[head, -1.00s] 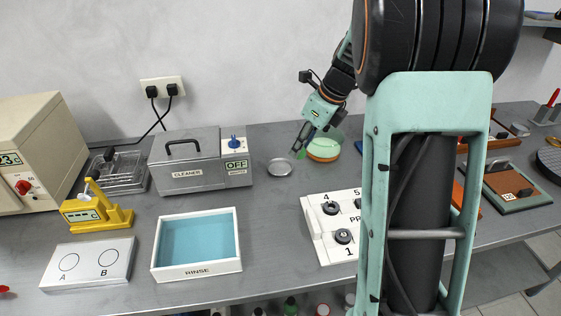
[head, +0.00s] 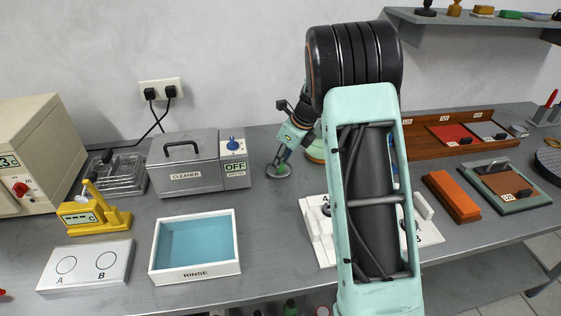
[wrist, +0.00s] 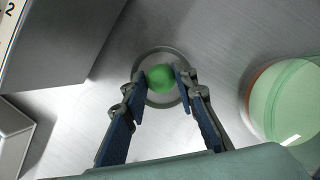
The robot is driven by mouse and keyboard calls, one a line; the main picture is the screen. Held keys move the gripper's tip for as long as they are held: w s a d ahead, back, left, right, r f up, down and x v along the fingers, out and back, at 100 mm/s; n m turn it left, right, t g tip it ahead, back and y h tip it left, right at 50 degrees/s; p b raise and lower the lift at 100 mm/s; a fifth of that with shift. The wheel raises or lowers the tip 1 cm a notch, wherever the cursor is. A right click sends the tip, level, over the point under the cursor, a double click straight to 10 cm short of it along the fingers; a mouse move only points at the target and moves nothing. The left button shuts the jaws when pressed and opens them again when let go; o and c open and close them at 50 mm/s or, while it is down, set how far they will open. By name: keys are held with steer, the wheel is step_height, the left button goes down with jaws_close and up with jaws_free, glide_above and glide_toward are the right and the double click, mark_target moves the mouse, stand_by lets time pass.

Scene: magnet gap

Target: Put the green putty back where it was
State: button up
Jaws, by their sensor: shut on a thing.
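The green putty (wrist: 161,77) is a small round ball between my fingertips in the wrist view. My gripper (wrist: 160,84) is shut on it, one blue-padded finger on each side. A shallow round grey metal dish (wrist: 163,51) lies directly behind the putty in that view, with the putty inside its outline. In the head view my gripper (head: 279,166) points down at the dish (head: 288,175) on the bench. I cannot tell whether the putty touches the dish floor.
A pale green dome with an orange base (wrist: 291,98) stands close to the right of the dish. The grey cleaner box (head: 186,172) stands to its left. The white rinse tray (head: 195,270) and a white numbered rack (head: 318,235) are nearer the front.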

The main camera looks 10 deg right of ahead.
steer(key=o, duration=1)
steer(key=p+v, duration=0.1)
steer(key=v, duration=1.1)
steer(key=shift+r, duration=0.1)
